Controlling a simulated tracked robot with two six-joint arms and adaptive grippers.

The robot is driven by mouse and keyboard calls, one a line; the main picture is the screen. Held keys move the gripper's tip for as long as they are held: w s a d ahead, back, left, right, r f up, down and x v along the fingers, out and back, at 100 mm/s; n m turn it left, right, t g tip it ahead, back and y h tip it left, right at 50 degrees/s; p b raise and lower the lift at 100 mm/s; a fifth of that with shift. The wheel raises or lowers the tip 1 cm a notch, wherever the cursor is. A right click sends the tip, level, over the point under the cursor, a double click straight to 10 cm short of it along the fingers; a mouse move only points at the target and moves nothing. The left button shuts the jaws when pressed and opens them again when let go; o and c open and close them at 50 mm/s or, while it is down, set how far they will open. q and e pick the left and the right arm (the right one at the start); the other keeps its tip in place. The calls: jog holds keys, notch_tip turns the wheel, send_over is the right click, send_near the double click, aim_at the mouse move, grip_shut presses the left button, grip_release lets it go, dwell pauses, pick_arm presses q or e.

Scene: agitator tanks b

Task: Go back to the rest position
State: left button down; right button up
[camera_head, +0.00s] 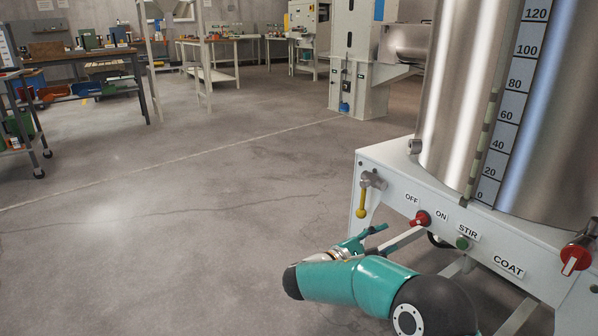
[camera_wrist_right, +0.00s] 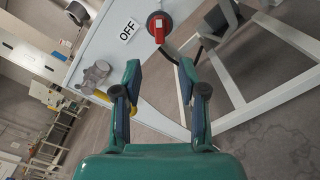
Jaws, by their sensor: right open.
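My right gripper (camera_head: 376,240) is in front of the white tank stand (camera_head: 395,180) in the head view, low and right of centre. In the right wrist view its two fingers (camera_wrist_right: 160,78) are spread apart with nothing between them. The red rotary switch (camera_head: 421,218) between OFF and ON sits on the stand's front panel, just beyond the fingertips. It also shows in the right wrist view (camera_wrist_right: 158,29), above the gap and apart from the fingers. A valve with a hanging yellow lever (camera_head: 361,205) is to its left; a finger partly hides it in the wrist view. My left gripper is out of view.
A steel tank (camera_head: 455,100) with a level scale stands on the frame. A green STIR button (camera_head: 462,243) and a red-handled valve (camera_head: 574,261) are on the right. Workbenches (camera_head: 85,55) line the back. The floor (camera_head: 180,220) to the left is clear.

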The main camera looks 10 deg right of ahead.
jog(key=s+a+f+g+y+p, duration=0.1)
jog(key=s+f+g+y, duration=0.35)
jog(key=f, duration=0.75)
jog(key=s+a+f+g+y+p, duration=0.15)
jog(key=s+f+y, duration=0.45)
jog(key=f, duration=0.6)
jog(key=s+a+f+m+g+y+p, duration=0.1)
jog(key=s+a+f+m+y+p, duration=0.15)
jog(key=s+a+m+y, duration=0.5)
jog(key=s+a+f+m+y+p, duration=0.3)
jog(key=s+a+m, duration=0.4)
jog(key=s, duration=0.7)
notch_tip(320, 180, up, 37)
jog(key=p, duration=3.7)
jog(key=shift+s+f+m+t, duration=0.15)
jog(key=shift+s+m+t, duration=0.15)
jog(key=shift+m, duration=0.15)
